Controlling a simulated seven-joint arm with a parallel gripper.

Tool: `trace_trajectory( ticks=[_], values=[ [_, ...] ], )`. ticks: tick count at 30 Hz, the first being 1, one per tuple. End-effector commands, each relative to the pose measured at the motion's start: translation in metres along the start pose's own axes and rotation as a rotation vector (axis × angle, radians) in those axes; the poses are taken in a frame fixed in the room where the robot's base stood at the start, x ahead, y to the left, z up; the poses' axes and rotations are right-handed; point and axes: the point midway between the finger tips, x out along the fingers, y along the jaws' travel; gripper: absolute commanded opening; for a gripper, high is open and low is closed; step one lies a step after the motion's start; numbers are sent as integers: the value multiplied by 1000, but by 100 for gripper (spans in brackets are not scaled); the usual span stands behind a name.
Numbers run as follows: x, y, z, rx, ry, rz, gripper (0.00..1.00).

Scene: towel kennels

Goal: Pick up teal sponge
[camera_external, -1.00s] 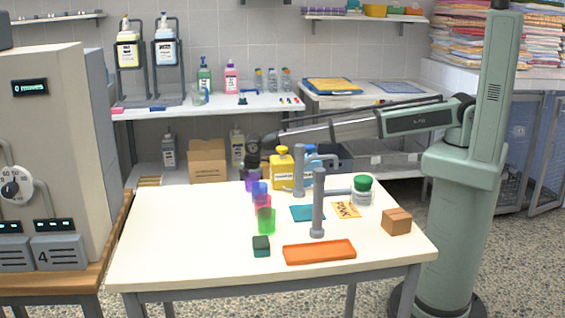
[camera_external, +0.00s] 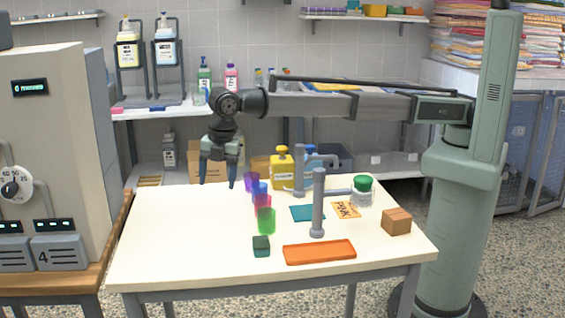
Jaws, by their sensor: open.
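The teal sponge (camera_external: 261,245) is a small dark teal block near the front edge of the white table, left of the orange tray. My gripper (camera_external: 217,186) points down over the table's far left part, fingers apart and empty. It is above and behind the sponge, up and to its left in the picture. Nothing hides the sponge.
A row of coloured cups (camera_external: 266,222) stands just behind the sponge. The orange tray (camera_external: 320,252) lies to its right. Grey posts (camera_external: 318,205), a yellow bottle (camera_external: 281,170) and a cardboard box (camera_external: 396,221) stand farther right. The table's left side (camera_external: 170,235) is clear.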

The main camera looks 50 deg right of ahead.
Motion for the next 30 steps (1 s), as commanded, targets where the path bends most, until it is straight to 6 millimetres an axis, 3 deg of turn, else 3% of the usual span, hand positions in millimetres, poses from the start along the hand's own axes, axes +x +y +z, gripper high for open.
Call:
trace_trajectory(
  ticks=[1,3,6,10,15,20,30],
  values=[
    [-9,-17,-30,-35,1,-21,72],
    [-20,-40,-62,-75,-1,-50,72],
    [-34,-69,-98,-123,-3,-86,72],
    [-46,-98,-130,-169,-7,-118,72],
    [-52,-115,-147,-195,-11,-137,72],
    [-44,-118,-148,-197,-12,-140,72],
    [9,-125,-146,-196,-12,-140,72]
  ],
)
